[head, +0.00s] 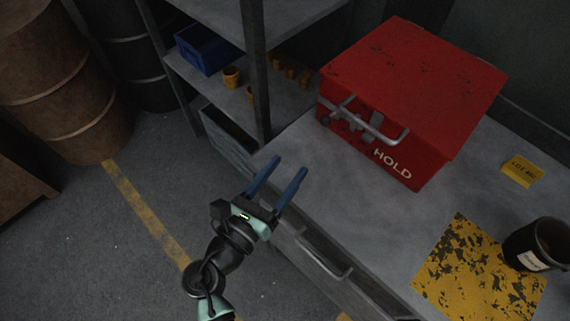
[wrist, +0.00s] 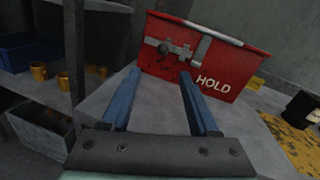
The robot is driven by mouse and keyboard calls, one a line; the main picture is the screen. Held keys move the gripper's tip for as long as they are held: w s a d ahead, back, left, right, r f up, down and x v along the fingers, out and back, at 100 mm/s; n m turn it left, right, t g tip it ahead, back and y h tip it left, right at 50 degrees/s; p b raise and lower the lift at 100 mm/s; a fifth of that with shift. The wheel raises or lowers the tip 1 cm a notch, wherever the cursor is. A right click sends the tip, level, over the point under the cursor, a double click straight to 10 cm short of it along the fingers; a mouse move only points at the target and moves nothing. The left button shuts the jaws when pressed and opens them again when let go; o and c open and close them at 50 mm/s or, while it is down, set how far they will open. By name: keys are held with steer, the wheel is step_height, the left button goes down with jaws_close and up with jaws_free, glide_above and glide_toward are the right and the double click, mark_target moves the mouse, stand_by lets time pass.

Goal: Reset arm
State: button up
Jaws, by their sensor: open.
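My gripper (head: 279,176) is open and empty, its two blue fingers apart, near the front edge of the grey bench in the head view. In the wrist view my gripper (wrist: 155,88) points toward a red box marked HOLD. The red box (head: 415,85) stands on the bench with its lid down and a grey handle and latch on its front; it also shows in the wrist view (wrist: 205,62). The fingertips are apart from the box.
The grey bench (head: 360,235) has a drawer handle on its front. A yellow worn patch (head: 478,275), a dark cup (head: 537,245) and a yellow tag (head: 522,171) lie to the right. Shelves hold a blue bin (head: 205,50) and several yellow cups. Barrels (head: 62,80) stand left; floor between is clear.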

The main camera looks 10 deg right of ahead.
steer(key=w+r+m+t+y+p, duration=0.15)
steer(key=w+r+m, duration=0.35)
steer(key=r+m, duration=0.75)
steer(key=w+r+m+t+y+p, duration=0.1)
steer(key=w+r+m+t+y, duration=0.35)
steer(key=r, duration=1.25)
steer(key=s+a+r+m+t+y, duration=0.1)
steer(key=s+r+m, duration=0.3)
steer(key=r, duration=0.5)
steer(key=s+a+r+m+t+y, duration=0.1)
steer(key=s+r+m+t+y, duration=0.2)
steer(key=r, duration=0.6)
steer(key=s+a+r+m+t+y, duration=0.1)
steer(key=s+a+r+m+t, duration=0.1)
steer(key=s+r+m, duration=0.4)
step_height(320, 180, up, 4)
steer(key=shift+s+r+t+y+p, duration=0.1)
steer(key=shift+s+t+y+p, duration=0.3)
steer(key=shift+t, duration=0.5)
steer(key=shift+w, duration=0.1)
